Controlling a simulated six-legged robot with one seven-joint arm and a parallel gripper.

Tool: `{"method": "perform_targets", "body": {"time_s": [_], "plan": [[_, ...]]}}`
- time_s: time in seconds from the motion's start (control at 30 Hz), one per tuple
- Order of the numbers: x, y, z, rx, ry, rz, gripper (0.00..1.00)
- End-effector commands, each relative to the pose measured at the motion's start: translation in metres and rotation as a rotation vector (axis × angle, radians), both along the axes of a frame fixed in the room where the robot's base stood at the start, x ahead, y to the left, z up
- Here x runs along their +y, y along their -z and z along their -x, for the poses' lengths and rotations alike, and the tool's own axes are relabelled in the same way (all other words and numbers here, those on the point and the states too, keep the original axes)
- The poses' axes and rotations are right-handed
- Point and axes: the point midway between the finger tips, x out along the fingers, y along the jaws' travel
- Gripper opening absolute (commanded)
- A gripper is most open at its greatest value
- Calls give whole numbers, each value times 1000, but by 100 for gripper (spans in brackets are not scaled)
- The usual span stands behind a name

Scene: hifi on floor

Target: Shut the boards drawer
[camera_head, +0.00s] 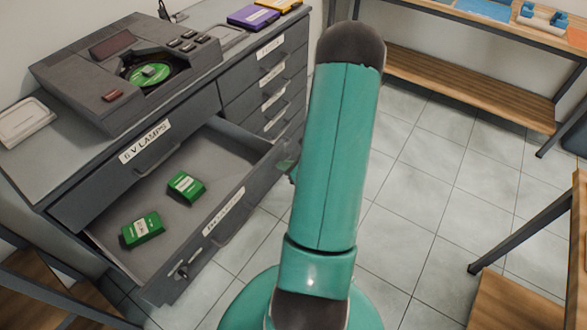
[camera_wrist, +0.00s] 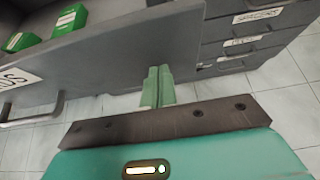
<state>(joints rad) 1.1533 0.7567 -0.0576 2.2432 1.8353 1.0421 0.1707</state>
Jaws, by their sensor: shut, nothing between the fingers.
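The open drawer (camera_head: 196,240) is pulled out of the grey cabinet. Its front has a handle, a key in a lock and a white label (camera_head: 223,212) that is hard to read. In the wrist view the drawer front (camera_wrist: 100,72) fills the upper left, and its label (camera_wrist: 16,79) shows only its last letters. Two green boxes (camera_head: 142,229) (camera_head: 186,187) lie inside. My gripper (camera_wrist: 158,72) is shut and empty, with its fingertips at the drawer front near its right end. I cannot tell whether they touch. My arm mostly hides the gripper in the head view.
A shut drawer labelled 6 V LAMPS (camera_head: 150,150) sits above the open one. Several shut drawers (camera_head: 272,80) are to the right. A grey device with a green disc (camera_head: 125,75) stands on top. Tiled floor (camera_head: 430,170) is clear right of my arm; a bench (camera_head: 470,80) stands beyond.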

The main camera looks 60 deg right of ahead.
Motion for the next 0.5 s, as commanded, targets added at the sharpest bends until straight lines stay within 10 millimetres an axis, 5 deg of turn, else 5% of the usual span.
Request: {"method": "perform_targets", "body": {"time_s": [0.5], "plan": [[0, 0, -7, 0, -1, 0, 0]]}}
